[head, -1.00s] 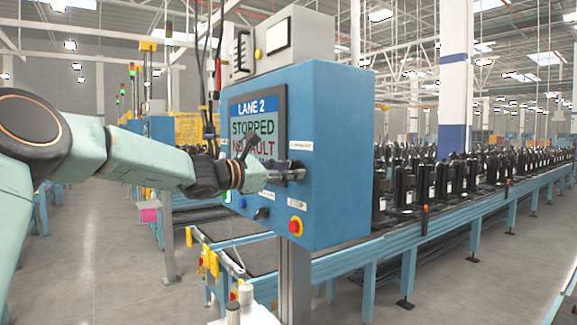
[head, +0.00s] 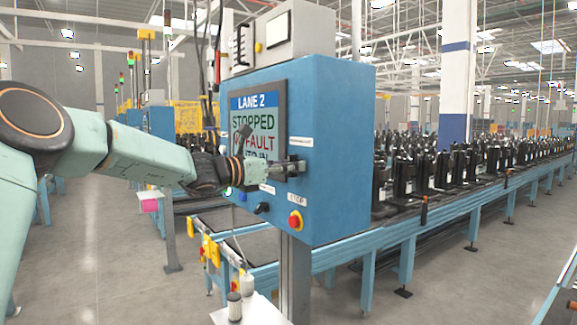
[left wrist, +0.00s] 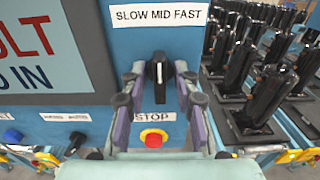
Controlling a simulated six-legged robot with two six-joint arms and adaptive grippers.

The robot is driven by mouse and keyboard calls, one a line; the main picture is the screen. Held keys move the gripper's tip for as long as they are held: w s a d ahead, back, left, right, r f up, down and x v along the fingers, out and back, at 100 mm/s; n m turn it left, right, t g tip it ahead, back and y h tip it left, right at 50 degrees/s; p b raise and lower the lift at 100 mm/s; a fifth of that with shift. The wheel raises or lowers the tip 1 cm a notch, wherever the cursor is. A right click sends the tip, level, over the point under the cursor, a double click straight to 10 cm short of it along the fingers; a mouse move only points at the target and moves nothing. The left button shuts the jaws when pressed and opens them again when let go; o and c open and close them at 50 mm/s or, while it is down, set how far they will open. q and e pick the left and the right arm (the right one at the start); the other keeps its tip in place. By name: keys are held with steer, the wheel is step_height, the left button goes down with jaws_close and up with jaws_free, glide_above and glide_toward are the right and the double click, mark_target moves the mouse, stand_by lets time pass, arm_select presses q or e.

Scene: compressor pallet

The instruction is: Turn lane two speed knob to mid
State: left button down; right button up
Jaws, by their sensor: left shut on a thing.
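The lane two speed knob is a black knob (left wrist: 158,84) with a white line, below the SLOW MID FAST label (left wrist: 160,15) in the left wrist view. Its white line stands about upright, towards MID. My left gripper (left wrist: 158,92) has a finger on each side of the knob and is shut on it. In the head view my left gripper (head: 293,166) reaches the right part of the blue control box (head: 340,150), and its fingers hide the knob there. My right gripper is not in view.
A red stop button (head: 295,220) on a yellow base sits below the gripper; it also shows in the left wrist view (left wrist: 153,138). The LANE 2 screen (head: 258,125) reads STOPPED, partly covered by my wrist. A conveyor (head: 440,213) with black compressors runs right.

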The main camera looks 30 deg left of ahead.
mark_target(302, 124)
arm_select(q)
steer(key=shift+r, duration=0.35)
steer(key=c, duration=1.4)
jaws_free()
steer(key=shift+w+f, duration=0.15)
steer(key=shift+f, duration=0.05)
steer(key=shift+d, duration=0.1)
step_height(302, 124, up, 10)
steer(key=shift+d+f, duration=0.1)
steer(key=shift+f, duration=0.15)
steer(key=shift+r, duration=0.3)
steer(key=shift+a, duration=0.2)
